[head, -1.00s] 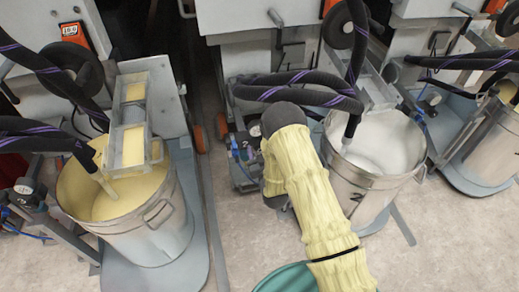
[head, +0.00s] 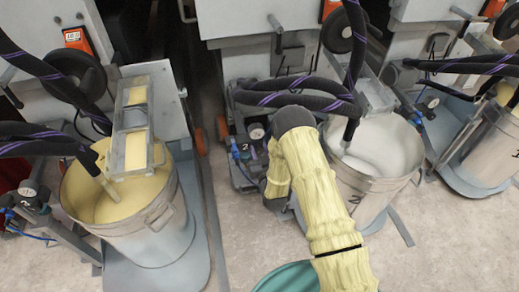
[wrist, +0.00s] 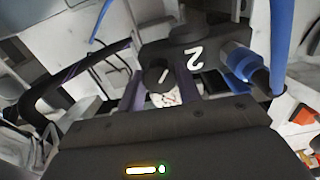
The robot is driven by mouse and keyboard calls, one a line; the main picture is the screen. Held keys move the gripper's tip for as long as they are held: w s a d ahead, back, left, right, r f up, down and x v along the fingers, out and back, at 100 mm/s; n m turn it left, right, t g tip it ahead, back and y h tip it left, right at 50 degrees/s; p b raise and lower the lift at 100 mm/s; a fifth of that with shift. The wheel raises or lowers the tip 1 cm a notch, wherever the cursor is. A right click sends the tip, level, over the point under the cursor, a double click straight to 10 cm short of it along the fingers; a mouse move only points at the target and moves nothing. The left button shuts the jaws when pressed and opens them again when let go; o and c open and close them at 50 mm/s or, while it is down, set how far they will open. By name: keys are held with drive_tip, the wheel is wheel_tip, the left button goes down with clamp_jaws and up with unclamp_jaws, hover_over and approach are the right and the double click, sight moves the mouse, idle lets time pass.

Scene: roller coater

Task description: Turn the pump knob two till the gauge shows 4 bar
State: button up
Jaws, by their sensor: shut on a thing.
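The black knob (wrist: 157,76) with a white mark line stands at the middle of the wrist view, beside a black block with a white 2 (wrist: 195,58). My gripper (wrist: 160,84) is shut on the knob. A pale gauge dial (wrist: 166,98) shows partly behind the knob; its reading is not legible. In the head view a small round gauge (head: 256,132) is visible just left of my yellow-sleeved arm. It is too small to read there, and my arm hides the gripper and knob.
A metal bucket (head: 380,165) of white liquid stands right of my arm. A bucket (head: 150,225) of yellow liquid stands at the left. Black hoses (head: 290,90) cross above the pump. A blue fitting (wrist: 240,62) sits right of the knob.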

drive_tip(key=m+p, duration=0.3)
drive_tip(key=m, duration=0.2)
drive_tip(key=shift+m, duration=0.3)
drive_tip(key=m+p, duration=0.2)
drive_tip(key=m, duration=0.2)
drive_tip(key=m+p, duration=0.1)
drive_tip(key=m, duration=0.4)
drive_tip(key=shift+f, duration=0.1)
drive_tip(key=m+p, duration=0.1)
drive_tip(key=m, duration=0.3)
drive_tip(key=shift+s, duration=0.1)
drive_tip(key=o, duration=1)
drive_tip(key=shift+c, duration=0.2)
